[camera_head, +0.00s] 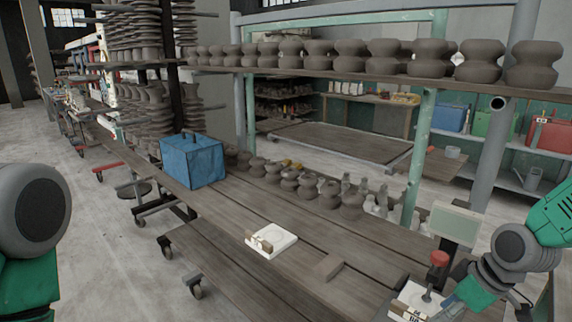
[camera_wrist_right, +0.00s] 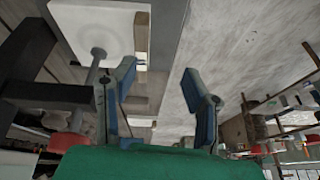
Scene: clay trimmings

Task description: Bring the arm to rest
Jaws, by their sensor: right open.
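My right arm (camera_head: 512,245) reaches in from the right in the head view, low over the near right end of the plank table. In the right wrist view its gripper (camera_wrist_right: 158,82) is open, with two blue-padded fingers apart and nothing between them. A red-knobbed tool (camera_head: 439,259) stands beside it on a white block (camera_head: 408,300); in the wrist view its grey rod (camera_wrist_right: 97,72) meets that white block (camera_wrist_right: 85,25), left of the fingers. Only an upper part of my left arm (camera_head: 35,212) shows at the left edge; its gripper is out of view.
A grey-green box-like display (camera_head: 455,224) stands beside the right arm. A blue box (camera_head: 193,162) and several clay pots stand farther back.

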